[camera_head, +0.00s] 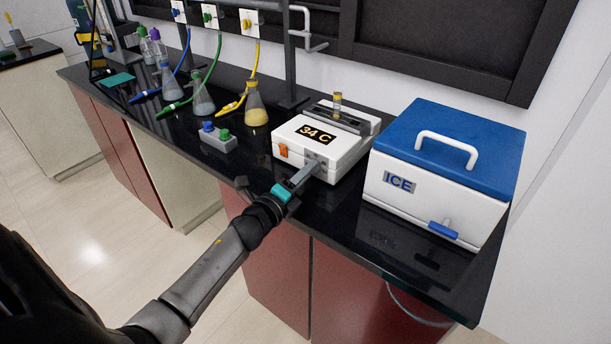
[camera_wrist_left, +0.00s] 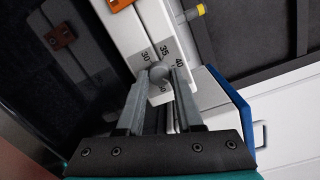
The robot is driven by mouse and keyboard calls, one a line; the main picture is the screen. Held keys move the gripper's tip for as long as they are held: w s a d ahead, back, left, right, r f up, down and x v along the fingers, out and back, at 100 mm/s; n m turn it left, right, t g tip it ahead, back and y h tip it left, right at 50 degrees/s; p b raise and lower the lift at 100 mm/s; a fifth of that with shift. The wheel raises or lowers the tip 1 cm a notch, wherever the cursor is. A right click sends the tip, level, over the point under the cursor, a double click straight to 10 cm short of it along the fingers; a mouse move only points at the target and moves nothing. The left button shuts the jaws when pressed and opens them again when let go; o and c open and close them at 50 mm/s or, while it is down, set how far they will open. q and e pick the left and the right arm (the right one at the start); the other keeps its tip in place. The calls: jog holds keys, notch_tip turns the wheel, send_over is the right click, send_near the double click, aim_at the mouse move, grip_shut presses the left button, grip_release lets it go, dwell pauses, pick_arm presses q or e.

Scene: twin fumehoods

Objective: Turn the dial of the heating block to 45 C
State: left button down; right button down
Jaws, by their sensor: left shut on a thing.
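The heating block (camera_head: 345,150) is a white box on the black bench, and its display (camera_head: 316,134) reads 34 C. A vial with a yellow cap (camera_head: 337,104) stands in its top. My left gripper (camera_head: 313,167) reaches its front face and is shut on the dial. In the left wrist view the grey round dial (camera_wrist_left: 158,72) sits between the two fingertips of my left gripper (camera_wrist_left: 160,82). My right gripper is not in view.
A blue-lidded ICE box (camera_head: 440,170) stands close to the right of the block. The bench's front edge runs below my left gripper.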

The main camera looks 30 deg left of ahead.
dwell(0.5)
pick_arm(q)
jog(key=c, duration=0.6)
grip_release()
jog(key=shift+o, duration=0.2)
jog(key=s, duration=1.5)
jog(key=shift+s+r, duration=0.15)
